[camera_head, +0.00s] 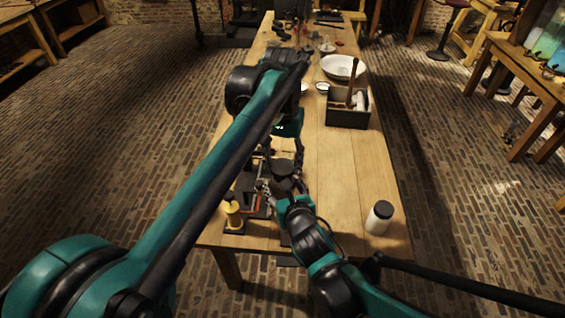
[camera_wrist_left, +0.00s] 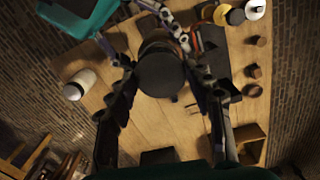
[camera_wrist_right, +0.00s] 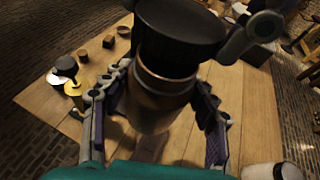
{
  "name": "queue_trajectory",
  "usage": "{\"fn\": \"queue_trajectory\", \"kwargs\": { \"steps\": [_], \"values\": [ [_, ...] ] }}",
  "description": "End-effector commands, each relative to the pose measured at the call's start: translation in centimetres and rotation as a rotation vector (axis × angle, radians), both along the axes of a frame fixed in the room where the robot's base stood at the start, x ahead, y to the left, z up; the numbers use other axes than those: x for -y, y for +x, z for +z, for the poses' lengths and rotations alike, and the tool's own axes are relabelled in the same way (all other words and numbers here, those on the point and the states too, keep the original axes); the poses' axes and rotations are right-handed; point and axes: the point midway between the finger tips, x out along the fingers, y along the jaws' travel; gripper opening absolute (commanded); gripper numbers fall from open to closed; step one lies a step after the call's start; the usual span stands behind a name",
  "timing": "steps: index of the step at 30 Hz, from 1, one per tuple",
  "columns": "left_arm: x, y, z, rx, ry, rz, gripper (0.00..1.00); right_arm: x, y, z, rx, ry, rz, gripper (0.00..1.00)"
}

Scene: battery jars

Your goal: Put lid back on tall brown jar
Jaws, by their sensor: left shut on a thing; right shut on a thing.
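The tall brown jar (camera_wrist_right: 158,105) stands between the fingers of my right gripper (camera_wrist_right: 163,88), which is shut on it, in the right wrist view. The black lid (camera_wrist_right: 180,28) is above the jar's coppery rim, roughly over its mouth. Whether it touches the rim I cannot tell. My left gripper (camera_wrist_left: 160,72) is shut on the lid, which shows as a dark disc in the left wrist view (camera_wrist_left: 160,74). In the head view the lid (camera_head: 284,168) is between both grippers, and the jar is mostly hidden by my right gripper (camera_head: 286,190).
A white jar with a black top (camera_head: 379,218) stands at the near right table corner. A yellow item (camera_head: 233,213) stands at the near left. The table's right middle is clear.

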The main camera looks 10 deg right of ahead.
Motion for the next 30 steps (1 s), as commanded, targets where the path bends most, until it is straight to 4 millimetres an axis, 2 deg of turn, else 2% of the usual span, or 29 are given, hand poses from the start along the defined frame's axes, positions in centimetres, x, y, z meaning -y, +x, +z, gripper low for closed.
{"fn": "queue_trajectory", "kwargs": {
  "steps": [10,30],
  "values": [
    [0.0,0.0,-1.7,0.0,0.0,0.001,0.43,0.0,0.0,0.0,0.001,0.0,0.0,0.07],
    [0.0,0.0,-2.0,0.0,0.0,0.001,0.43,0.0,0.0,0.0,0.001,0.0,0.0,0.07]
  ]
}}
